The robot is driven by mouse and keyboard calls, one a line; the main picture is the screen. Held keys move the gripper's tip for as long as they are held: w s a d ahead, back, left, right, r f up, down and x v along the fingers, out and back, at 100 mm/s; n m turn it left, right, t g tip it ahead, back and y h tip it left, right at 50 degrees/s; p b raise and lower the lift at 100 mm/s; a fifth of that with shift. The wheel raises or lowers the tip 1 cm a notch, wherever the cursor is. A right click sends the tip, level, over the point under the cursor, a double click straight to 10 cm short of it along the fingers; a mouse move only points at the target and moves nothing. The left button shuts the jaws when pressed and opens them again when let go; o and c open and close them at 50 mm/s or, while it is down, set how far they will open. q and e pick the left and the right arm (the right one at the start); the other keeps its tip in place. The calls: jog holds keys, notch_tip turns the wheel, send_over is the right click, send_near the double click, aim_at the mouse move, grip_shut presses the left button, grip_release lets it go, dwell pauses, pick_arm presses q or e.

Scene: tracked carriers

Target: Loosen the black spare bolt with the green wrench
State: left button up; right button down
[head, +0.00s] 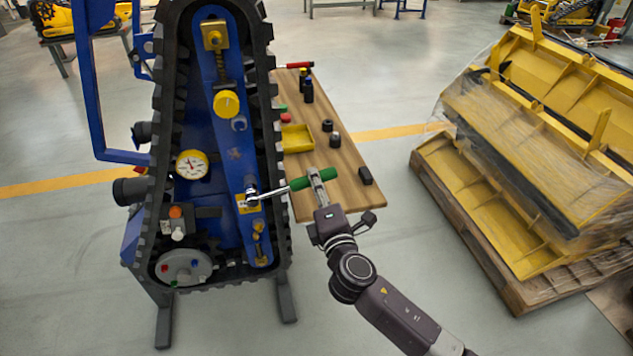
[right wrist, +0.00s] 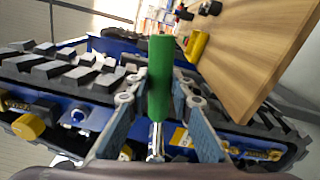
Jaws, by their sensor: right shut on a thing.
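The green wrench (head: 300,184) has a green handle and a silver shaft. My right gripper (head: 318,178) is shut on its green handle, which also shows between the fingers in the right wrist view (right wrist: 160,75). The shaft points left to the blue tracked carrier (head: 232,140). The wrench head is at a small dark fitting (head: 252,192) by a yellow plate on the carrier's lower right part. I cannot tell whether the head is seated on it or whether this is the black spare bolt, as the head covers most of it. My left gripper is not in view.
A wooden bench (head: 345,170) beside the carrier holds a yellow tray (head: 297,138), dark cylinders (head: 335,139), a black block (head: 365,176) and a red-handled tool (head: 298,65). A pallet of yellow parts (head: 510,220) stands at right. The floor between is clear.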

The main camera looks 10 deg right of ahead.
jog(key=shift+a+r+n+p, duration=0.15)
jog(key=shift+r+n+p, duration=0.35)
jog(key=shift+r+p, duration=0.15)
jog(key=shift+r, duration=0.1)
jog(key=shift+a+r+n+p, duration=0.3)
jog(key=shift+r+n+p, duration=0.35)
jog(key=shift+p, duration=0.35)
jog(key=shift+a+r+n+p, duration=0.2)
jog(key=shift+r+n+p, duration=0.15)
jog(key=shift+r+p, duration=0.45)
jog(key=shift+a, duration=0.1)
jog(key=shift+f, duration=0.1)
jog(key=shift+p, duration=0.3)
jog(key=shift+a+r+n+p, duration=0.4)
jog(key=shift+r+n+p, duration=0.3)
jog(key=shift+p, duration=0.2)
